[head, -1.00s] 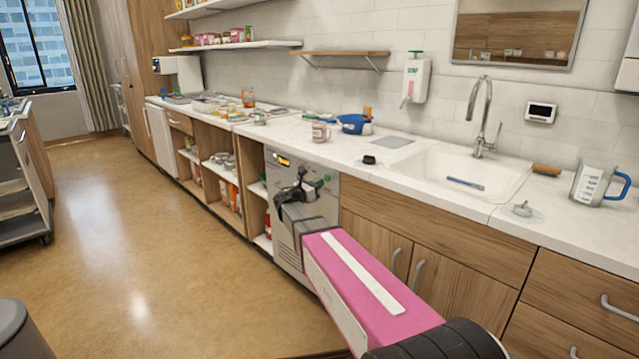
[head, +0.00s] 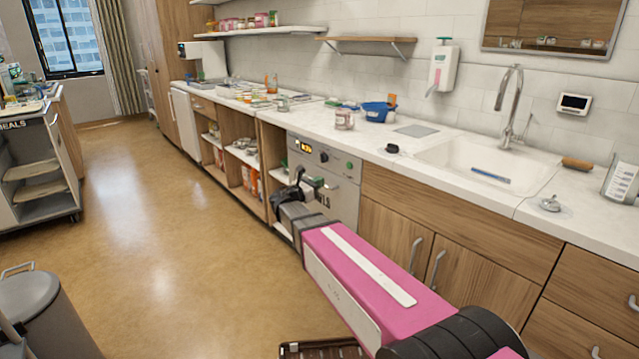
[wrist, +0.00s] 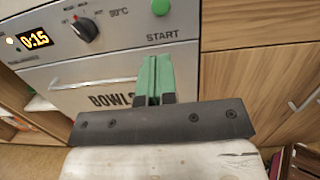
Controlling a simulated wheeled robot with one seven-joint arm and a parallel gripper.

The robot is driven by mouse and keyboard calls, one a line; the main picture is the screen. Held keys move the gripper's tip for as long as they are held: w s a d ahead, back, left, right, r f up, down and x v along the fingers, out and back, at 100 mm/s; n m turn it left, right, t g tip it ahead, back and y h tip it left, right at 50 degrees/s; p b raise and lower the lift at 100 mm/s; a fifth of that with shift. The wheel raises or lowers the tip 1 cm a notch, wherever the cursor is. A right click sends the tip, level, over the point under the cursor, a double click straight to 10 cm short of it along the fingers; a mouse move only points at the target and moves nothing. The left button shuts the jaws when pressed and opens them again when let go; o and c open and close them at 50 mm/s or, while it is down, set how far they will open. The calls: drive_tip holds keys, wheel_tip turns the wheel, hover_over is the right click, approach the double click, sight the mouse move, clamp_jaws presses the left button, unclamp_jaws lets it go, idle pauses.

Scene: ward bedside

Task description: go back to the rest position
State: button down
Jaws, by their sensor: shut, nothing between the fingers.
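My gripper (head: 312,186) is at the end of my pink arm in the middle of the head view, in front of the built-in appliance (head: 340,190). In the wrist view my gripper's green fingers (wrist: 157,80) are together, with nothing between them. Behind them the appliance front (wrist: 110,75) shows a 0:15 display, a black knob, a green START button and the word BOWLS, partly hidden by the gripper. Whether the fingertips touch the appliance cannot be told.
The white counter (head: 440,165) with the sink (head: 470,160) runs along the wall above wooden cabinets. A grey bin (head: 40,300) stands at lower left and a trolley (head: 40,180) at far left. A brown crate (head: 325,350) lies low near my arm. The floor between is clear.

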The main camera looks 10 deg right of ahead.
drive_tip(key=s+d+f+m+g+y, duration=0.6)
drive_tip(key=s+d+f+m+g, duration=0.2)
drive_tip(key=s+d+f+m, duration=0.5)
drive_tip(key=s+a+f+m+g+y, duration=0.3)
drive_tip(key=s+f+m+y, duration=0.6)
drive_tip(key=s+m, duration=0.3)
drive_tip(key=shift+s+a+y, duration=0.15)
drive_tip(key=shift+a+y, duration=0.25)
drive_tip(key=shift+a, duration=0.5)
drive_tip(key=shift+f, duration=0.1)
